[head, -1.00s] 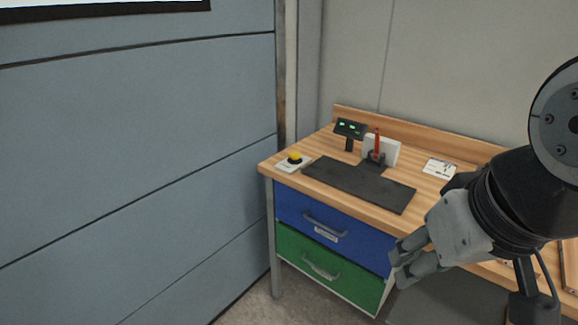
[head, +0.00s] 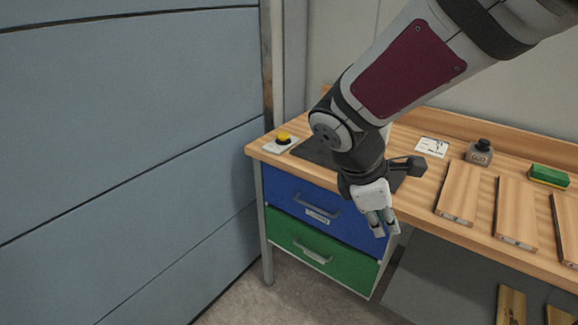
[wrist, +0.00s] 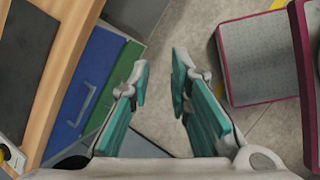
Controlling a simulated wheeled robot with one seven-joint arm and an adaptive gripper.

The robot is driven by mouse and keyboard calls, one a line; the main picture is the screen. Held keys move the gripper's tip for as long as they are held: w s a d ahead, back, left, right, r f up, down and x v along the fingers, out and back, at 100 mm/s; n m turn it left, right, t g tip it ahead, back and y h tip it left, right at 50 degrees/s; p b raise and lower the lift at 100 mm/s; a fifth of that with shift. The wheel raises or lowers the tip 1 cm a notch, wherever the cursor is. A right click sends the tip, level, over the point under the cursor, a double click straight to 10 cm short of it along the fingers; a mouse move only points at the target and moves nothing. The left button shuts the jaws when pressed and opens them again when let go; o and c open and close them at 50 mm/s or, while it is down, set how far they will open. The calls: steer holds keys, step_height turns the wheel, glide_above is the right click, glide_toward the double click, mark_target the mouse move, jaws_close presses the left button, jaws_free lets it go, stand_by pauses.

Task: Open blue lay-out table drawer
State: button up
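The blue drawer (head: 285,199) is the upper drawer under the wooden table top. It looks closed, its front about flush with the green drawer (head: 292,243) below it. Its grey bar handle (head: 318,207) runs across the front above a small label. My gripper (head: 383,226) hangs pointing down in front of the right end of the blue drawer, right of the handle and apart from it. In the wrist view the fingers (wrist: 159,84) are apart with nothing between them, and the blue drawer (wrist: 92,84) with its handle (wrist: 84,108) shows to the left.
The table top (head: 400,215) holds a yellow button (head: 283,137), a dark mat (head: 313,151), wooden boards (head: 460,193) and a green sponge-like block (head: 548,175). A grey panelled wall (head: 120,140) stands left of the table. Floor (wrist: 195,30) is free in front of the drawers.

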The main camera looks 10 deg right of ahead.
steer(key=w+a+f+n+h+b, duration=0.1)
steer(key=w+f+n+h+b, duration=0.15)
steer(key=w+f+n, duration=0.45)
steer(key=n+t+h+b, duration=0.3)
steer(key=n+t, duration=0.7)
steer(key=n, duration=1.3)
glide_toward(319, 210)
steer(key=b+x, duration=0.1)
steer(key=x, duration=0.9)
steer(key=shift+w+f, duration=0.25)
jaws_close()
